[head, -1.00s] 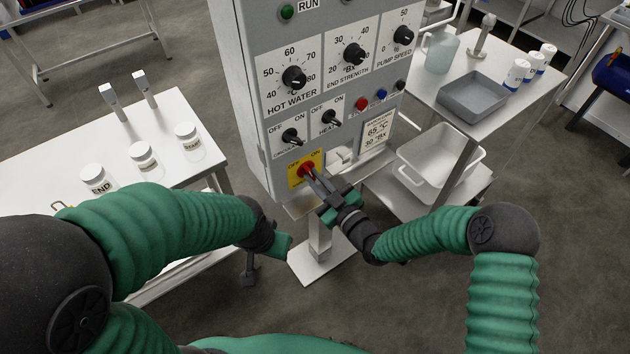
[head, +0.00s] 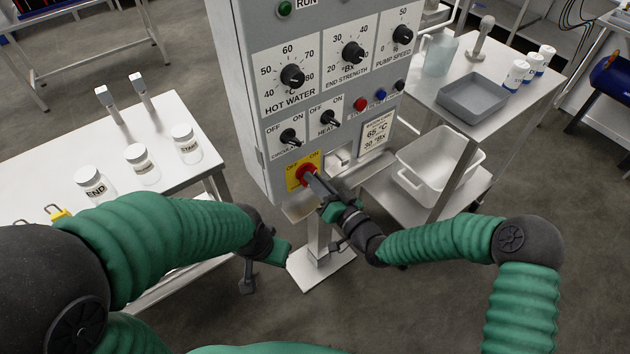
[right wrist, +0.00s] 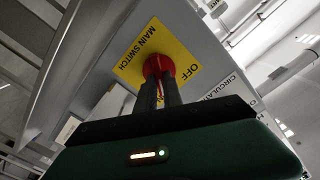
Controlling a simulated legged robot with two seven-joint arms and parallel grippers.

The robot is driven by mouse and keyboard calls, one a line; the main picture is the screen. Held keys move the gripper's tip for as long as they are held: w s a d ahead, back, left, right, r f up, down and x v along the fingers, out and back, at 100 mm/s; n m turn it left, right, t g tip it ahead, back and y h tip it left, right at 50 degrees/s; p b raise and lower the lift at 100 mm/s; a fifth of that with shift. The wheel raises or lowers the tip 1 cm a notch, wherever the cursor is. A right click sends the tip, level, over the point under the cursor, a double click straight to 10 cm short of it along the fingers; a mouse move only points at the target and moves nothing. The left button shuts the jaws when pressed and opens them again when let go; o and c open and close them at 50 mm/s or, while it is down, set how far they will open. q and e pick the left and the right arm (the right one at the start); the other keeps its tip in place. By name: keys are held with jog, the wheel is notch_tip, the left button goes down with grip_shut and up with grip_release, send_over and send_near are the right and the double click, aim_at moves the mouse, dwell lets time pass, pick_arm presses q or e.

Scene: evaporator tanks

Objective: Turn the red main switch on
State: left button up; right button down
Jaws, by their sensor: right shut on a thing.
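The red main switch (head: 306,171) is a round red knob on a yellow plate (head: 292,180) marked OFF and ON, low on the grey control panel. My right gripper (head: 311,178) reaches it from the front right and is shut on the knob, hiding part of it. In the right wrist view, both dark fingers (right wrist: 158,82) meet the red knob (right wrist: 157,63), and the plate reads MAIN SWITCH and OFF. The knob's exact pointing is hard to read. My left gripper (head: 284,252) hangs below and left of the panel, away from the switch; its fingers are not clear.
Black knobs for hot water (head: 292,77), end strength (head: 352,53) and pump speed (head: 402,34) sit above the switch. A white table (head: 60,150) with labelled jars stands left. A trolley with a grey tray (head: 473,96) and white tub (head: 425,180) stands right.

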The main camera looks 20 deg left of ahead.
jog(key=shift+w+d+m, duration=0.1)
jog(key=shift+m, duration=1)
jog(key=c, duration=1.5)
grip_release()
jog(key=shift+w+f, duration=0.1)
jog(key=v, duration=1.7)
jog(key=shift+f, duration=0.1)
